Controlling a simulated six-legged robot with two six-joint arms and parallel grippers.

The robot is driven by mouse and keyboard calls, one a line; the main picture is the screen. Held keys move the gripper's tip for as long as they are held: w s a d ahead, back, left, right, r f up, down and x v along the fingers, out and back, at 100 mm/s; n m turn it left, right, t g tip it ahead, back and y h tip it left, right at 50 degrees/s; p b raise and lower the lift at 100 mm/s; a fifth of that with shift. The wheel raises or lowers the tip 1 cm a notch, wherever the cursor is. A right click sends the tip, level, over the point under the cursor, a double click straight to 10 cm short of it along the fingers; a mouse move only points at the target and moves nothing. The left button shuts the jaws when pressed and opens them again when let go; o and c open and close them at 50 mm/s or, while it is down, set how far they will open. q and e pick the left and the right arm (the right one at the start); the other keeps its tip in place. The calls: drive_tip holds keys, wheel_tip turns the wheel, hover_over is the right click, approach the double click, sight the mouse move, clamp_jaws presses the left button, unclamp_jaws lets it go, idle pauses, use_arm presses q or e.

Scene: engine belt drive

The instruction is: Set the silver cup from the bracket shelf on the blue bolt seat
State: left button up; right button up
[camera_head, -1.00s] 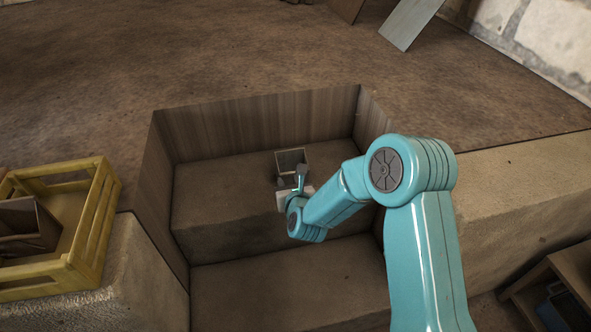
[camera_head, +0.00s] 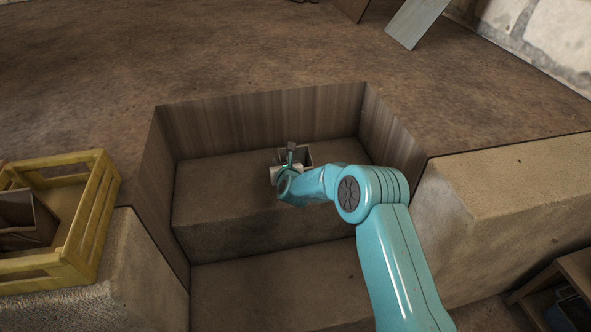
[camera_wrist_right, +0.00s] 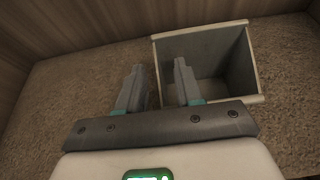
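I cannot make out a silver cup, a bracket shelf or a blue bolt seat in either view. My right gripper (camera_head: 291,156) is over the upper ledge of the sunken pit, at a small grey open box (camera_head: 307,156). In the right wrist view its two fingers (camera_wrist_right: 159,88) are apart, with the left wall of the grey box (camera_wrist_right: 215,60) showing between them. The right finger overlaps the box opening in the picture; I cannot tell whether it touches. The visible inside of the box looks empty. My left gripper is not in view.
The pit has wood-grained walls (camera_head: 270,118) and a lower step (camera_head: 290,285) in front. A yellow crate (camera_head: 95,215) holding a brown box stands at the left. A wooden shelf (camera_head: 575,265) with a dark bluish thing is at the lower right. The ground behind is mostly clear.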

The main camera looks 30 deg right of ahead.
drive_tip(key=shift+w, duration=0.1)
clamp_jaws()
drive_tip(key=shift+r, duration=0.1)
